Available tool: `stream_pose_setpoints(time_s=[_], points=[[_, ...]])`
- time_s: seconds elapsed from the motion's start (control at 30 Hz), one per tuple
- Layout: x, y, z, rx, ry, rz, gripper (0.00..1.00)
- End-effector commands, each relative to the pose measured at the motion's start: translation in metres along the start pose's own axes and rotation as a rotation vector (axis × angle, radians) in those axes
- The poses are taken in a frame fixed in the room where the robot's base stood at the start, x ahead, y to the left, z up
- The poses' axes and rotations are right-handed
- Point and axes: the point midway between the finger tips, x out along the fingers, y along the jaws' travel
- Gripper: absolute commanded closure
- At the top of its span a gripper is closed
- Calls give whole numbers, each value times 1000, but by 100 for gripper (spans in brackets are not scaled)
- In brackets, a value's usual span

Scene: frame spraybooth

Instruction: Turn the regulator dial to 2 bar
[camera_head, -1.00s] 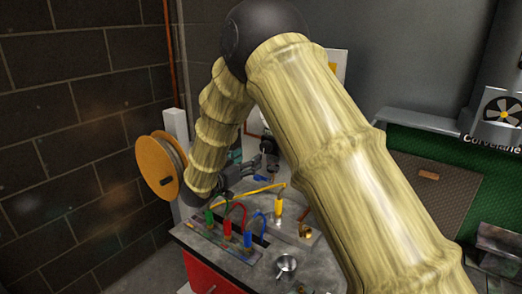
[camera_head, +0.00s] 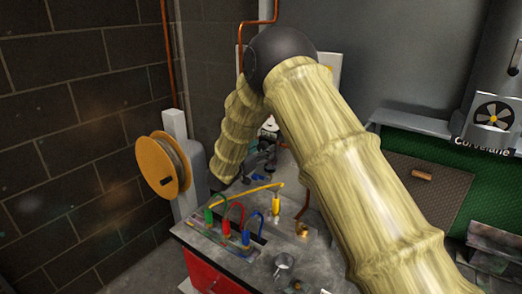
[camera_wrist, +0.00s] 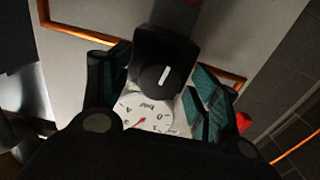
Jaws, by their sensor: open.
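The regulator dial (camera_wrist: 155,79), a round black knob with a white pointer mark, shows in the wrist view on a black housing. Below it is a white gauge face (camera_wrist: 150,112) with a red needle; its markings are too small to read surely. My gripper (camera_wrist: 163,70) is open, with teal-padded fingers to the left and right of the dial. I cannot tell whether either finger touches it. In the head view my arm largely hides the gripper and the regulator.
A grey bench (camera_head: 228,262) holds colored hoses (camera_head: 232,212) and a metal cup (camera_head: 284,266). An orange reel (camera_head: 163,166) stands left of the bench. A brick wall (camera_head: 65,130) bounds the left side. A red hose or knob (camera_wrist: 243,122) shows right of the gauge.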

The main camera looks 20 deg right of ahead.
Motion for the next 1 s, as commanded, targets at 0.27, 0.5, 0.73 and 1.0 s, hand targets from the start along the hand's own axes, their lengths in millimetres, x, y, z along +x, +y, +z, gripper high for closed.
stream_pose_setpoints(time_s=[0.27, 0.5, 0.73, 1.0], points=[[0, 0, 0, 0, 0, 0, 73], [0, 0, 0, -5, 0, 0, 84], [0, 0, -1, -72, 0, 0, 84], [-1, 0, -2, -260, 1, -1, 84]])
